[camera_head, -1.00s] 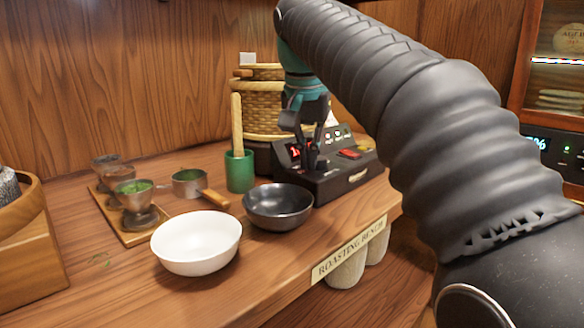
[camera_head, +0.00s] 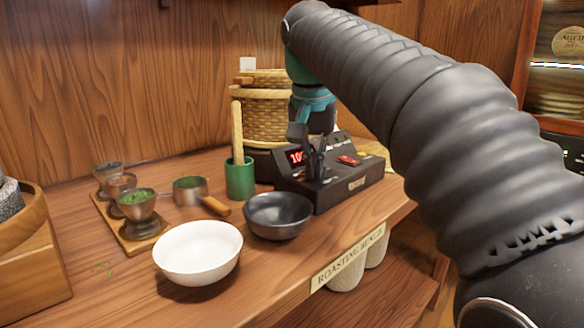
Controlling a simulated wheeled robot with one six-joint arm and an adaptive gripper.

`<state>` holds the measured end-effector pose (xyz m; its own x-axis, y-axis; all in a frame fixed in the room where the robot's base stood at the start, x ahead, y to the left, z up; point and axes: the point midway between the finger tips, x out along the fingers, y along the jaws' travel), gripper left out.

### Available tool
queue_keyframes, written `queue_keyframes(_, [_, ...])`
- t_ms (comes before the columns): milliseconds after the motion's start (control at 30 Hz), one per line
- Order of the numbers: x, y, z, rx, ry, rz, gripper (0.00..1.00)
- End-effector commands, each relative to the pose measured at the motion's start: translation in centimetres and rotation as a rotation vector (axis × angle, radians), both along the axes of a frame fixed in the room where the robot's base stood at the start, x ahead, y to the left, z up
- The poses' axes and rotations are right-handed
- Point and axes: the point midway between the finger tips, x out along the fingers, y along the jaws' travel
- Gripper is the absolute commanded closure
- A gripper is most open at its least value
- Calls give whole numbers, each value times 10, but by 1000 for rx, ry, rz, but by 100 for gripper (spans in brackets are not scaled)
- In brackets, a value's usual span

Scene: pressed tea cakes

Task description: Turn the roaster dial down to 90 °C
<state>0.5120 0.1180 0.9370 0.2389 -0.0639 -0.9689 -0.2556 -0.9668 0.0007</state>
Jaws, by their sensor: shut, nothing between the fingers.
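The roaster control box (camera_head: 348,187) is black and stands at the back right of the bench. Its red display (camera_head: 296,157) shows digits beginning "10"; the rest is hidden behind my gripper. A red switch (camera_head: 349,160) sits on its sloped top. My gripper (camera_head: 314,174) points down at the front of the panel, just right of the display, with its fingers shut and nothing between them. The dial itself is hidden or cannot be made out behind the fingers, and I cannot tell whether they touch it.
A black bowl (camera_head: 278,216) and a white bowl (camera_head: 198,252) stand in front of the box. Small metal cups (camera_head: 137,205) sit on a wooden tray at left.

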Motion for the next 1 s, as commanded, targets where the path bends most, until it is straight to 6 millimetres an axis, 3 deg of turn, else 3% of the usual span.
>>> queue_keyframes(1000, [-9,-11,1,1,-1,0,100])
